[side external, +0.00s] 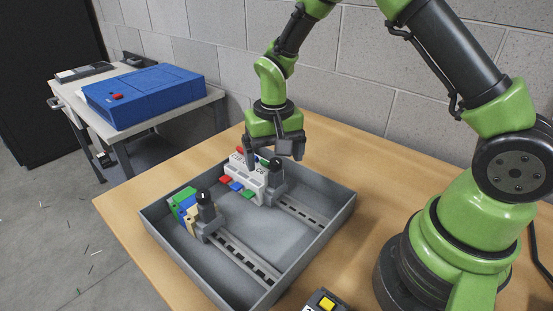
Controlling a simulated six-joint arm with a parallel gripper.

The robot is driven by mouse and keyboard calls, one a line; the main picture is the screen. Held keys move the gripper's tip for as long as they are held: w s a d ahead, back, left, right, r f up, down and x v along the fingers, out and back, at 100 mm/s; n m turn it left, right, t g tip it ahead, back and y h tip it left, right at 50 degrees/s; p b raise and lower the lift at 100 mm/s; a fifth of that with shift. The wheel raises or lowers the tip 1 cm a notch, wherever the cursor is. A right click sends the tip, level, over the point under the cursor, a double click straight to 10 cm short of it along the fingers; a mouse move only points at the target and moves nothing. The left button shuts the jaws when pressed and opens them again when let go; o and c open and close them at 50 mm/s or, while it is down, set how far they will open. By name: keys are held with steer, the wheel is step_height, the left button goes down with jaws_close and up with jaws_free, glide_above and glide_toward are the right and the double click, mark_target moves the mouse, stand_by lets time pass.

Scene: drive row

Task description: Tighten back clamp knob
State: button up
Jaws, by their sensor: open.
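The back clamp (276,183) is a grey block on the back rail, at the right end of a row of white modules (243,176). Its dark knob (276,163) stands on top, with a small light mark. My gripper (274,158) points down over the back row, fingers spread and empty. In the picture the knob lies between the two fingers; I cannot tell whether either finger touches it. The front clamp (207,222) has a similar black knob (204,197) and stands beside green, blue and beige modules (185,206) on the front rail.
A grey tray (333,205) with raised walls holds both slotted rails on the wooden table (125,205). Red, blue and green pieces (235,187) sit before the white modules. A device with a yellow button (325,302) is at the front edge. A blue case (145,95) rests on a side cart.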

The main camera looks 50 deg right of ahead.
mark_target(275, 160)
steer(key=shift+r, duration=3.5)
steer(key=shift+s+r, duration=0.1)
steer(key=s+r+t, duration=0.3)
steer(key=s+r, duration=0.4)
steer(key=r, duration=0.3)
steer(key=s+a+r+n+t+y, duration=0.2)
steer(key=s+r+t, duration=0.2)
steer(key=s, duration=0.7)
steer(key=shift+s, duration=0.25)
